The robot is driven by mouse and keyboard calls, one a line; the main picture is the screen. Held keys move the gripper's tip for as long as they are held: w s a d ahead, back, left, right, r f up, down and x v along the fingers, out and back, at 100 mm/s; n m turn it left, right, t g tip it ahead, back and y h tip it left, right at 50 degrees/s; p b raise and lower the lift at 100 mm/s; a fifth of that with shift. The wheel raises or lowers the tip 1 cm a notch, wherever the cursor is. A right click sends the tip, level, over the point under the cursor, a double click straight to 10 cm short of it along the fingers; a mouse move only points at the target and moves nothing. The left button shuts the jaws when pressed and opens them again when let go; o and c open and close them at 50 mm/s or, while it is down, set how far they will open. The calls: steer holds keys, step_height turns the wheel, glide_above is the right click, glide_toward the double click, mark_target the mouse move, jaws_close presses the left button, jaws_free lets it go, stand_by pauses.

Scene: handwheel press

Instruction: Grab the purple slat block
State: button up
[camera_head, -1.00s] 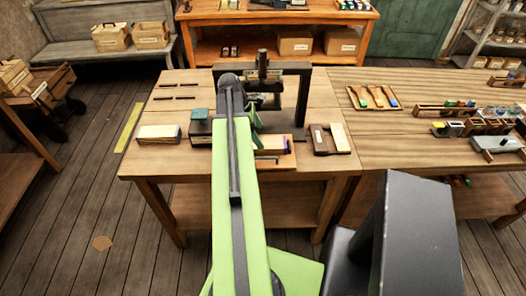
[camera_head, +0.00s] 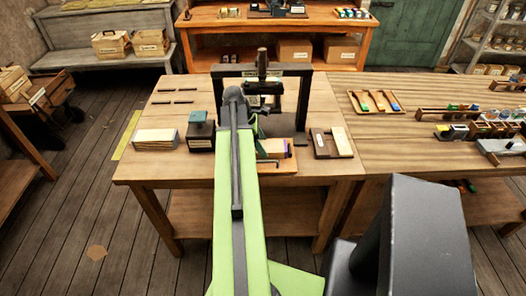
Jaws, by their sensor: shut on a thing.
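The purple slat block (camera_head: 289,149) shows a pale top and a small purple end at the right of my arm. It is at a small wooden tray (camera_head: 283,169) on the front of the table, below the press (camera_head: 307,105). I cannot tell whether it touches the tray. My gripper (camera_head: 262,148) is at the block's left part, shut on it. My green arm hides most of the jaws and the left side of the block.
A pale block stack (camera_head: 156,139) and a dark box with a teal top (camera_head: 200,134) stand left of my arm. A dark-and-cream slat pair (camera_head: 341,143) lies to the right. The press frame stands close behind the gripper. The table's left front is clear.

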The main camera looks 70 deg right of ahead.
steer(key=c, duration=0.6)
steer(key=shift+o, duration=0.2)
steer(key=shift+r, duration=0.1)
